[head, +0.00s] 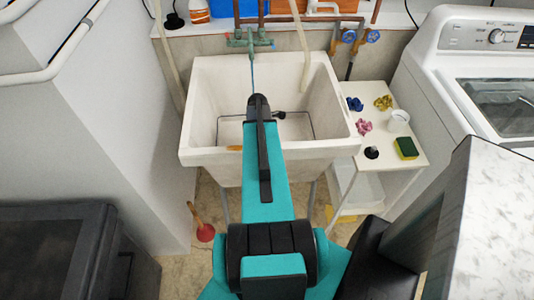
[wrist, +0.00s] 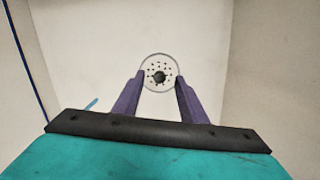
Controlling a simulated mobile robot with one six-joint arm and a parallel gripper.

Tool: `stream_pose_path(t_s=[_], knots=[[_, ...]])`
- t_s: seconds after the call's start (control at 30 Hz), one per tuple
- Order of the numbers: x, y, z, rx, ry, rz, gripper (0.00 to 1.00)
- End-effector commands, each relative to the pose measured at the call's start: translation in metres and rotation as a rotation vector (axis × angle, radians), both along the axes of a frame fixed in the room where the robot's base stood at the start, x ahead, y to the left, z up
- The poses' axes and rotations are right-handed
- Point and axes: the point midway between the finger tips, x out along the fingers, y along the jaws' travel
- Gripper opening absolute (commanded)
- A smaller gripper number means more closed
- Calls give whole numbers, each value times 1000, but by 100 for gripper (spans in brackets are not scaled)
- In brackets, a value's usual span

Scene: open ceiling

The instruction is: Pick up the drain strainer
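The drain strainer (wrist: 159,57) is a round, pale, perforated disc with a dark centre knob, seen in the wrist view against the white sink (wrist: 90,50). My gripper (wrist: 160,74) is open, with its two purple fingers apart and the strainer showing between and just beyond their tips. I cannot tell how much gap is left between the fingertips and the strainer. In the head view my arm reaches over the front rim of the sink (head: 205,157). There my arm hides the gripper's fingers, and I cannot make out the strainer.
Sink walls surround the gripper. A green faucet (head: 250,40) stands at the back. A white side table (head: 385,138) on the right carries a sponge (head: 406,148), a white cup (head: 398,120) and small coloured items. A washing machine (head: 480,70) stands farther right; a plunger (head: 205,232) is on the floor.

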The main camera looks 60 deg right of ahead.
Motion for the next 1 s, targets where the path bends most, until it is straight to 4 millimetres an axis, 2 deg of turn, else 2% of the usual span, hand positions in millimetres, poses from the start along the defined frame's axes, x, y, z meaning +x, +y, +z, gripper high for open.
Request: stream_pose_path(t_s=[0.23, 0.8, 0.87, 1.0], knots=[[-1, -1, -14, 0, 0, 0, 38], [-1, -1, -15, -1, 0, 1, 38], [-1, 0, -15, -1, 0, 1, 30], [-1, 0, -15, -1, 0, 1, 6]])
